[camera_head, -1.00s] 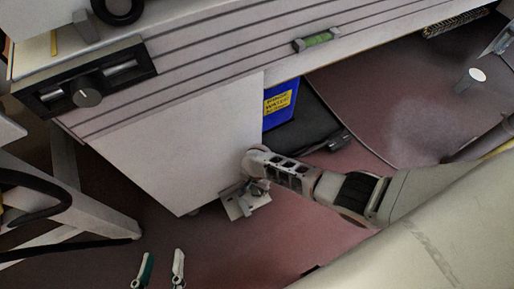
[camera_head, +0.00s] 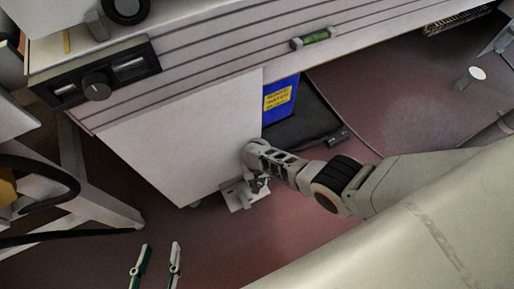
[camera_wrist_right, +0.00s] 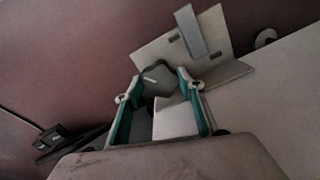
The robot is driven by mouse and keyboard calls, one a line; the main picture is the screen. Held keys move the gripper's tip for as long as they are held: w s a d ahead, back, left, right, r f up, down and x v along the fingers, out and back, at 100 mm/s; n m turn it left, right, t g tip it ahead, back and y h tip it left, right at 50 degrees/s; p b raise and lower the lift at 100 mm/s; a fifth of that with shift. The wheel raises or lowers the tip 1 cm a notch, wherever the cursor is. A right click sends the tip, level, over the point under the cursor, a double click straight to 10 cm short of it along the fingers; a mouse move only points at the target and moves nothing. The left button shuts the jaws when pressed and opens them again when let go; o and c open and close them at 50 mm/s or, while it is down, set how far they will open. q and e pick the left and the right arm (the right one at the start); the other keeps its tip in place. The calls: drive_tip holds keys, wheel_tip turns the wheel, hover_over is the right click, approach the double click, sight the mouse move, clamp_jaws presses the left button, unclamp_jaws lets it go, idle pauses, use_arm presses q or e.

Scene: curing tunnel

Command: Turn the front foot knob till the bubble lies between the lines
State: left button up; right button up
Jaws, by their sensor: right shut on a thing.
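The spirit level (camera_head: 313,38) with a green vial sits on the machine's long front edge; its bubble is too small to read. The front foot knob (camera_wrist_right: 155,78) is a dark grey lobed knob with a pale mark, below a metal foot bracket (camera_wrist_right: 154,50). My right gripper (camera_wrist_right: 160,88) is shut on the knob, one green-padded finger on each side. In the head view my right gripper (camera_head: 259,184) is at the cabinet's lower corner and the knob is mostly hidden. My left gripper (camera_head: 155,264) is open and empty at the bottom, its two fingers apart.
The white cabinet (camera_head: 185,135) stands over the foot. A blue box with a yellow label (camera_head: 277,99) and a black case (camera_head: 305,120) lie beside it. A control panel with a dial (camera_head: 96,87) is at upper left. A grey-white leg frame (camera_head: 95,200) stands at left.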

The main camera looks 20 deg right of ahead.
drive_tip(key=n, duration=0.4)
drive_tip(key=shift+n, duration=2.1)
drive_tip(key=o, duration=1.1)
drive_tip(key=shift+o, duration=0.2)
drive_tip(key=shift+r, duration=0.15)
